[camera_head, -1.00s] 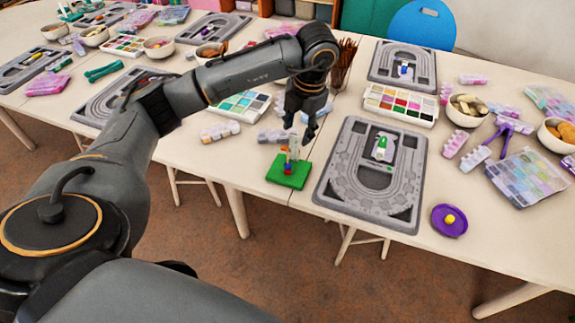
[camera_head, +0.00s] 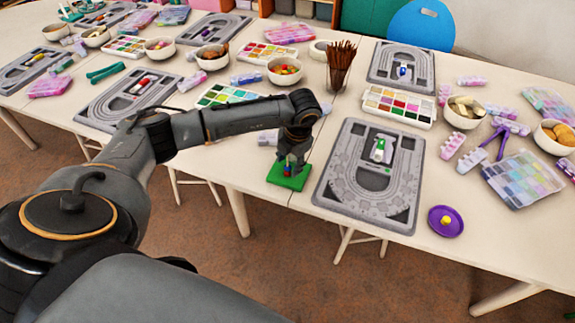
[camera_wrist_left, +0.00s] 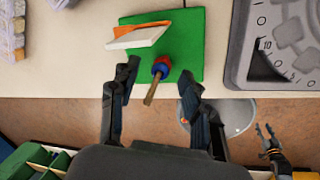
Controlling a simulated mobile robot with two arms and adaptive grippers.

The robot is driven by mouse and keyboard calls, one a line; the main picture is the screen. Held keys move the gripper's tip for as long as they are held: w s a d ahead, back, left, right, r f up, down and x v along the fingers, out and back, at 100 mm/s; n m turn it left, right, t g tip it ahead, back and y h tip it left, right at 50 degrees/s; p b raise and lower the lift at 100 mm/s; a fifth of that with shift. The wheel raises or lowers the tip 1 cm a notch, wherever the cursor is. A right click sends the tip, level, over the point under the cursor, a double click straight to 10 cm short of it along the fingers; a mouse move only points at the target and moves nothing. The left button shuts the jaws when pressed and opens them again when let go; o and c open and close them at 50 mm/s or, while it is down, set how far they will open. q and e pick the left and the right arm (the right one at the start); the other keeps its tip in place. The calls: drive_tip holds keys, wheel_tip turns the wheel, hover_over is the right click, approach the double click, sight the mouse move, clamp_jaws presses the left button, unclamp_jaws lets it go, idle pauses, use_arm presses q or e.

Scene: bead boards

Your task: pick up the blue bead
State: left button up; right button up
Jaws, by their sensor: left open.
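The green base (camera_head: 291,183) lies at the front edge of the table and also shows in the left wrist view (camera_wrist_left: 188,62). A thin brown peg (camera_wrist_left: 150,97) stands on it, with a blue bead (camera_wrist_left: 162,62) and a red bead (camera_wrist_left: 159,69) around it, touching each other. A white and orange piece (camera_wrist_left: 137,38) stands beside the peg on the base. My left gripper (camera_wrist_left: 158,74) is open, its two fingers on either side of the peg and nothing held. In the head view it hides most of the peg. My right gripper (camera_wrist_left: 265,132) seems to show small and low in the wrist view.
A grey bead board (camera_head: 335,195) lies close to the right of the base. A paint set (camera_head: 425,116), a cup of brown sticks (camera_head: 338,75) and several bowls stand behind.

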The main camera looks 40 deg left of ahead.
sight(289, 171)
use_arm(q)
drive_tip(key=shift+f, duration=0.3)
drive_tip(key=c, duration=0.8)
drive_tip(key=shift+c, duration=0.2)
drive_tip(key=shift+r, duration=0.1)
wheel_tip(289, 171, up, 10)
drive_tip(key=b, duration=0.1)
